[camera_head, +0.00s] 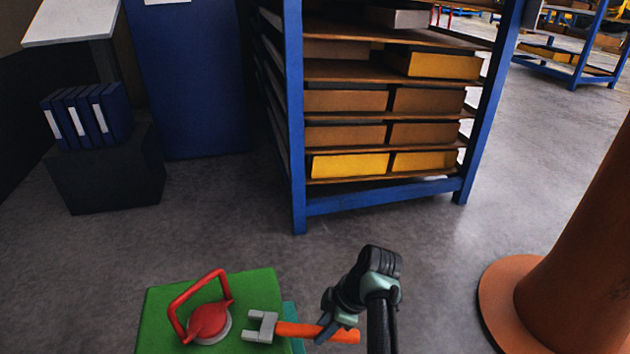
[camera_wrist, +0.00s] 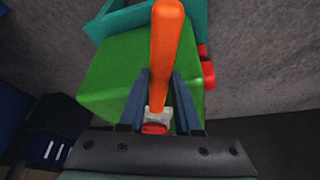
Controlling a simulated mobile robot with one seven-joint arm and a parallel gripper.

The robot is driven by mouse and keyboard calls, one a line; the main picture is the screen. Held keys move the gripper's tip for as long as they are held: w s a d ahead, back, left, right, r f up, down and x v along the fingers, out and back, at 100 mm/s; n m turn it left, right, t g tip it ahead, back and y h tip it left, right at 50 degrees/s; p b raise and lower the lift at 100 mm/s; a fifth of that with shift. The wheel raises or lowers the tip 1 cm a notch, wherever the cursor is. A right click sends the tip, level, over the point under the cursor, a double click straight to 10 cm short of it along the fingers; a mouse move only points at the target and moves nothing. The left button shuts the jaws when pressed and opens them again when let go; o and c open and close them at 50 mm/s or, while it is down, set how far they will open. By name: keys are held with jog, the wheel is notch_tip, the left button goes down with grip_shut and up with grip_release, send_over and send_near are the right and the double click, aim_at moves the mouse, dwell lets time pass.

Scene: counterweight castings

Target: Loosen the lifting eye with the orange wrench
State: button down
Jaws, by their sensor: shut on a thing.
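The lifting eye is a red loop on a red hub (camera_head: 209,322) with a grey collar, on top of a green block (camera_head: 252,290). The orange wrench has a grey open jaw (camera_head: 261,326) and an orange handle (camera_head: 297,330). Its jaw points left toward the eye, and a gap shows between them in the head view. My gripper (camera_head: 338,330) is shut on the wrench handle, right of the block. In the wrist view the orange handle (camera_wrist: 166,50) runs up between the blue fingers, with the grey jaw and a bit of red below it.
A teal container (camera_wrist: 118,18) adjoins the green block in the wrist view. A blue shelf rack (camera_head: 298,120) with boxes stands behind. An orange column (camera_head: 580,260) with a round base stands at the right. Blue binders (camera_head: 88,115) sit on a dark box at the left.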

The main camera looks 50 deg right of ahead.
jog(key=shift+s+d+r, duration=0.15)
jog(key=shift+s+d, duration=0.05)
jog(key=shift+s, duration=0.05)
notch_tip(320, 180, up, 8)
jog(key=p, duration=0.7)
jog(key=shift+a, duration=0.15)
